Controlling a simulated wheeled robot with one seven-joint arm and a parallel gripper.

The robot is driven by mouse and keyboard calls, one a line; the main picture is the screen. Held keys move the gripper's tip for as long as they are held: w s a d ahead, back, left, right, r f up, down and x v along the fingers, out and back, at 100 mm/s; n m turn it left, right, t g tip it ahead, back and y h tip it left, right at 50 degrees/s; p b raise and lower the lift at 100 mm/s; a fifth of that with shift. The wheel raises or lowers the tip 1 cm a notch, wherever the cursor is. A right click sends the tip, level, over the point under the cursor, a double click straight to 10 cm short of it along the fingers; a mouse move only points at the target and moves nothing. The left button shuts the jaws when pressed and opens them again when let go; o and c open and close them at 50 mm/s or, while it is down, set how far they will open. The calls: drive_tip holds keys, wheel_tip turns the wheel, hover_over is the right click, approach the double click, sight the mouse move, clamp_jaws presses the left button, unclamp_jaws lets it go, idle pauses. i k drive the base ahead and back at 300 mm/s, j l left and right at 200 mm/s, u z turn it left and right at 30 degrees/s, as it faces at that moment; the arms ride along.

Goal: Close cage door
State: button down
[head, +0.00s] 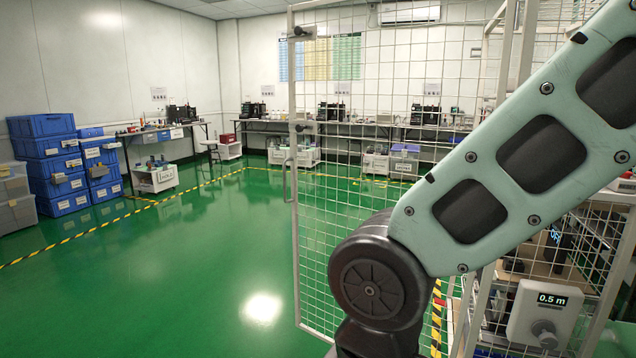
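The cage door (306,232) is a white-framed wire mesh panel in the middle of the head view. It stands swung out from the cage (487,300), which is at the right. A handle (287,180) and latch parts sit on the door's left, free edge. My arm crosses in front of the mesh from the upper right and hides much of the door and the cage opening. My gripper is below the picture's lower edge or hidden, so its state does not show.
A grey box (545,312) reading "0.5 m" is on the cage at the lower right. Blue crates (52,165) are stacked at the left. Benches (262,122) with equipment line the back wall. The green floor (190,280) left of the door is clear, with yellow-black tape lines.

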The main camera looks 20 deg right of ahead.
sight(513, 9)
drive_tip(key=i+l+z, duration=0.15)
drive_tip(key=i+l, duration=0.3)
drive_tip(key=i+u, duration=0.2)
drive_tip(key=i, duration=0.35)
drive_tip(key=i+l+u, duration=0.2)
drive_tip(key=i, duration=0.3)
drive_tip(key=i+l+u, duration=0.25)
drive_tip(key=i, duration=0.25)
